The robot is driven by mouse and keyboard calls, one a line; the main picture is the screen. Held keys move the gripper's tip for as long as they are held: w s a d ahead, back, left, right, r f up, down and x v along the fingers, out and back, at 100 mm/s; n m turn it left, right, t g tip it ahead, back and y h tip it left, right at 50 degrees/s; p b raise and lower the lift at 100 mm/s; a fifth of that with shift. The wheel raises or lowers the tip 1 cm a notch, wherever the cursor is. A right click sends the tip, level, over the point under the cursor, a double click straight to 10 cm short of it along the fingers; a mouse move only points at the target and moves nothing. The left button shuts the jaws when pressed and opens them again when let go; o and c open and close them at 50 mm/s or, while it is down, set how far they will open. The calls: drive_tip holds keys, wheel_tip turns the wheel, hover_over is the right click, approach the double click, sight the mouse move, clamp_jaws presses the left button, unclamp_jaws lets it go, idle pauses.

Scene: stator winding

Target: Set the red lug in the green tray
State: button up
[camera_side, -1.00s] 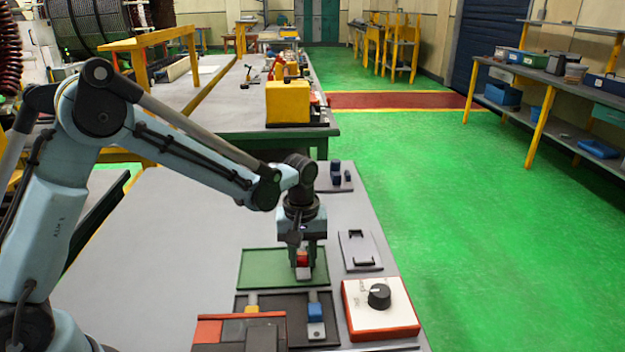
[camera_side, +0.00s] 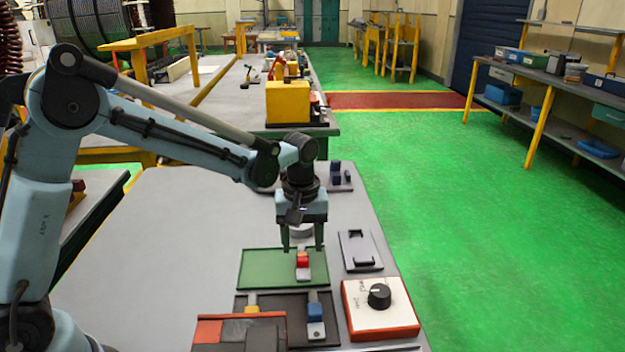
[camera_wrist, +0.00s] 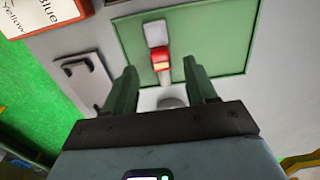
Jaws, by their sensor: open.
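The red lug (camera_side: 302,260), a red block with a pale metal tab, lies in the green tray (camera_side: 262,268), toward its right side. In the wrist view the lug (camera_wrist: 161,62) also shows on the green tray (camera_wrist: 222,40), with its pale tab pointing away from the gripper. My gripper (camera_side: 302,248) is above the tray with its two green fingers apart. In the wrist view the fingers of my gripper (camera_wrist: 162,82) stand on either side of the lug's line, with nothing held between them. The lug is apart from the fingers.
A dark holder with a blue lug (camera_side: 315,312) and a yellow lug (camera_side: 252,302) stands in front of the tray. A white control box with a black knob (camera_side: 379,296) is at right front. A grey plate with a black handle (camera_side: 360,250) lies right of the tray.

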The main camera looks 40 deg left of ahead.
sight(302, 258)
wheel_tip(302, 258, up, 8)
drive_tip(key=s+a+m+t, duration=0.4)
drive_tip(key=s+m+t, duration=0.3)
drive_tip(key=s, duration=0.7)
drive_tip(key=shift+s+r+m, duration=0.15)
drive_tip(key=shift+r+m, duration=0.3)
drive_tip(key=shift+m, duration=0.55)
drive_tip(key=shift+a, duration=0.1)
